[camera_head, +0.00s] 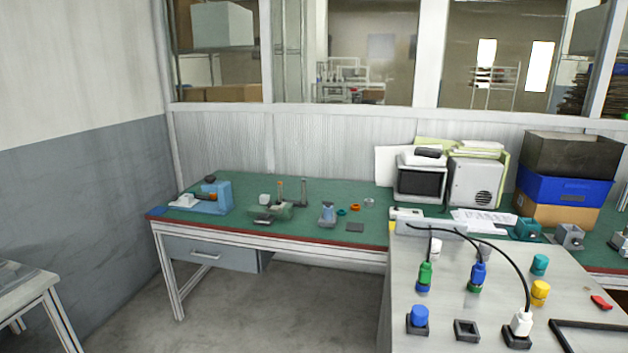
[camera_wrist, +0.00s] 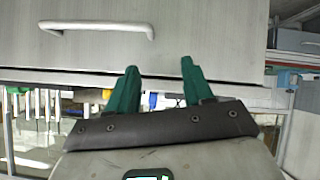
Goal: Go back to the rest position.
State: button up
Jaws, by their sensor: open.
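My gripper (camera_wrist: 158,85) shows in the wrist view with two green fingers set apart and nothing between them. It faces a pale grey front with a white bar handle (camera_wrist: 98,27) at the upper left. The fingertips overlap the lower edge of that front in the picture; I cannot tell how far off it is. My gripper and arm do not show in the head view.
A grey-topped table (camera_head: 450,285) stands at the lower right with coloured plugs, cables and a small square frame (camera_head: 467,331). A long green workbench (camera_head: 300,232) with a drawer (camera_head: 210,254) runs along the back wall. Floor is free left of the grey table.

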jog(key=s+a+f+g+y, duration=0.1)
jog(key=s+f+g, duration=0.3)
jog(key=s, duration=0.9)
jog(key=s+a+f+g+y+b, duration=0.1)
jog(key=s+f+g, duration=0.4)
jog(key=s+f, duration=0.6)
jog(key=s+a+y, duration=0.1)
jog(key=s+a, duration=0.1)
jog(key=shift+s+f+b, duration=0.2)
jog(key=shift+s+b, duration=0.1)
jog(key=shift+s, duration=0.1)
